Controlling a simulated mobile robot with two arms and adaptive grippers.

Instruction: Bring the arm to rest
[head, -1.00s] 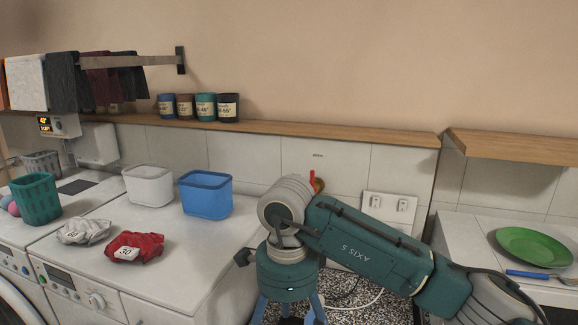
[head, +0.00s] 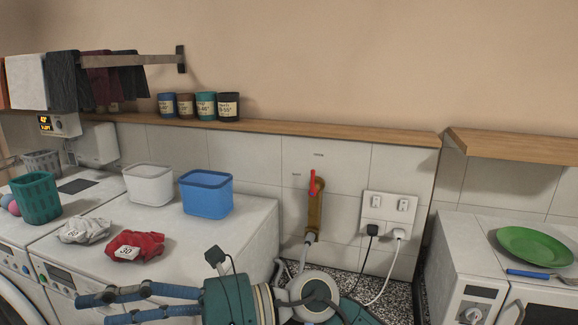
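My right gripper (head: 96,309) shows at the bottom of the head view, low in front of the white machines. Its blue fingers point left and stand apart, with nothing between them. The teal wrist is right of the fingers, and the rest of the arm runs out of the bottom edge. My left gripper is not in view.
A red cloth bundle (head: 146,245) and a grey-white one (head: 72,231) lie on the white machine top, near a white bin (head: 149,175), a blue bin (head: 216,201) and a green basket (head: 50,191). A green plate (head: 534,245) is at right. Plugged sockets (head: 388,212) are on the wall.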

